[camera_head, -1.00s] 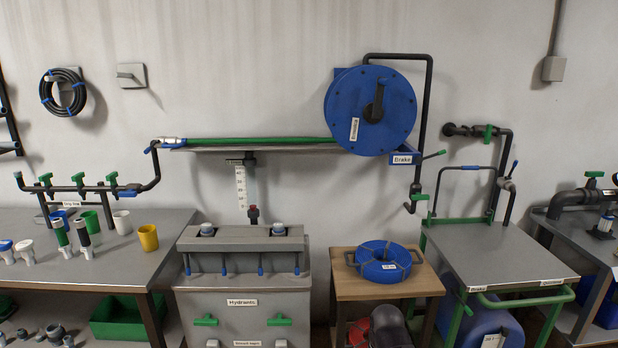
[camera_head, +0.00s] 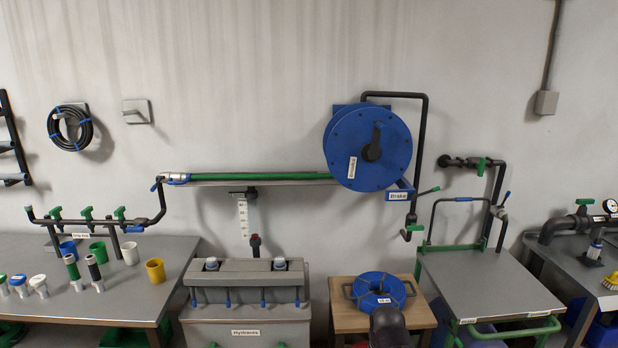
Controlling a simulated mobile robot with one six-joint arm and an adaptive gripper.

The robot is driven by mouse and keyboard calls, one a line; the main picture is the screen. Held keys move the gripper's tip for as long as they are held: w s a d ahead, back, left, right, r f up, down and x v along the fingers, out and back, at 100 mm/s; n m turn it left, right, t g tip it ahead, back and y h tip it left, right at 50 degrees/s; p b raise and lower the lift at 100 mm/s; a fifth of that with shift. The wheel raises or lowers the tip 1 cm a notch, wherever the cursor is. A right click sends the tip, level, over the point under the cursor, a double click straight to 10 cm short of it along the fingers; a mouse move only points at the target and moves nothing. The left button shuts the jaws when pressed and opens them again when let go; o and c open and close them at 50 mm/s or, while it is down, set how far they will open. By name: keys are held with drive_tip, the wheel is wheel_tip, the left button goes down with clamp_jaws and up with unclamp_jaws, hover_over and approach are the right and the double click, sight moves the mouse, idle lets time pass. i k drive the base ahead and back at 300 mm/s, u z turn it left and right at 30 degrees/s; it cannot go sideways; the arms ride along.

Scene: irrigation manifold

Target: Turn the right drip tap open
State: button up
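The drip line is a dark pipe (camera_head: 70,222) with a label, standing over the left grey bench. Several small green taps stand along it, and the right drip tap (camera_head: 120,213) is the one nearest the pipe's rising bend. Its handle is too small to tell whether it is open or shut. A blue-handled valve (camera_head: 133,229) sits just right of it, on or below the pipe. My gripper's fingers are not in view. A dark rounded part at the bottom, in front of the small wooden table, seems to be my arm, far from the taps.
Blue, green, white and yellow cups (camera_head: 155,271) stand on the left bench (camera_head: 182,250) below the line.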

sight(118, 212)
drive_tip(key=u, duration=1.5)
drive_tip(key=i, duration=1.65)
drive_tip(key=z, duration=0.2)
